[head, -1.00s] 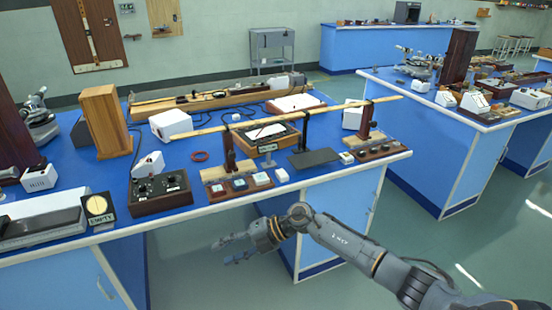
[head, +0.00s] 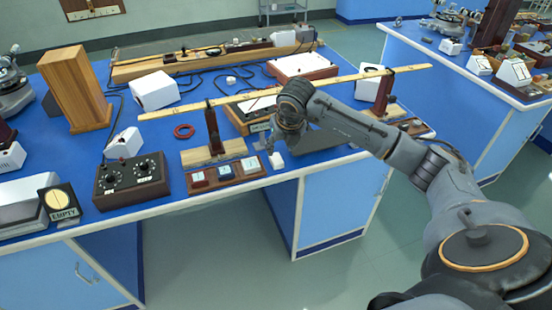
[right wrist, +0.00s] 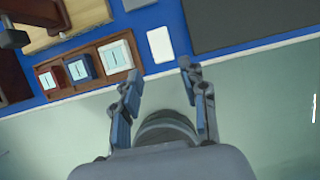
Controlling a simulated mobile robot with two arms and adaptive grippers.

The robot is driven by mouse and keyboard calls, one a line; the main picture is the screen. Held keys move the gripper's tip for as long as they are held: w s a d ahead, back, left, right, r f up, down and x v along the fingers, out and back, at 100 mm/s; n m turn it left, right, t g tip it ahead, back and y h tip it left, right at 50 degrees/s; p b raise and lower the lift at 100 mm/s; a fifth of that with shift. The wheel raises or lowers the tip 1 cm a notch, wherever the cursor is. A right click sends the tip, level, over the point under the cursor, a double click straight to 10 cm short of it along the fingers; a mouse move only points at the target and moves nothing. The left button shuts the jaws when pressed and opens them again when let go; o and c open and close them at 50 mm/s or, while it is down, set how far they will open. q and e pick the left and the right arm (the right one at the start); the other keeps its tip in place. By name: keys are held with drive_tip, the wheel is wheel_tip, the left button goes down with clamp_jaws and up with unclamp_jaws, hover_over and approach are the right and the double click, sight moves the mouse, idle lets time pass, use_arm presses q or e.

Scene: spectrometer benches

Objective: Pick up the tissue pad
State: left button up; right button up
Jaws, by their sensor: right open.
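The tissue pad looks to be the small white block (head: 277,160) near the front edge of the blue bench, just right of a wooden tray of small blocks. In the right wrist view the white pad (right wrist: 159,45) lies flat, beyond the fingertips and roughly between their lines. My right gripper (head: 271,143) reaches over the bench edge close to the pad, and its hand partly hides its fingers. In the wrist view the right gripper (right wrist: 156,70) is open and empty, with its fingers apart. My left gripper is in no view.
The wooden tray (head: 226,182) with several blocks is left of the pad. A dark plate (head: 318,140) lies to its right. A long wooden rule (head: 210,100) on uprights spans behind. A black control box (head: 131,181) stands farther left. Free floor lies in front.

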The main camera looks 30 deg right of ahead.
sight(278, 162)
drive_tip(key=x, duration=0.2)
drive_tip(key=shift+w+d+f, duration=0.1)
drive_tip(key=shift+w+f, duration=0.1)
drive_tip(key=shift+f, duration=0.4)
drive_tip(key=shift+d+f, duration=0.1)
drive_tip(key=shift+f, duration=0.15)
drive_tip(key=x, duration=0.1)
drive_tip(key=p+x, duration=0.1)
drive_tip(key=x, duration=0.2)
drive_tip(key=shift+s+f, duration=0.1)
drive_tip(key=shift+f, duration=0.35)
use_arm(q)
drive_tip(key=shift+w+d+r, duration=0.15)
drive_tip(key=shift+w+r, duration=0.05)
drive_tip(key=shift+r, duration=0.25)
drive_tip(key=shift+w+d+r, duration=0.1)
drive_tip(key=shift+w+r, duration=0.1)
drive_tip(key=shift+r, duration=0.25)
use_arm(e)
drive_tip(key=c, duration=0.6)
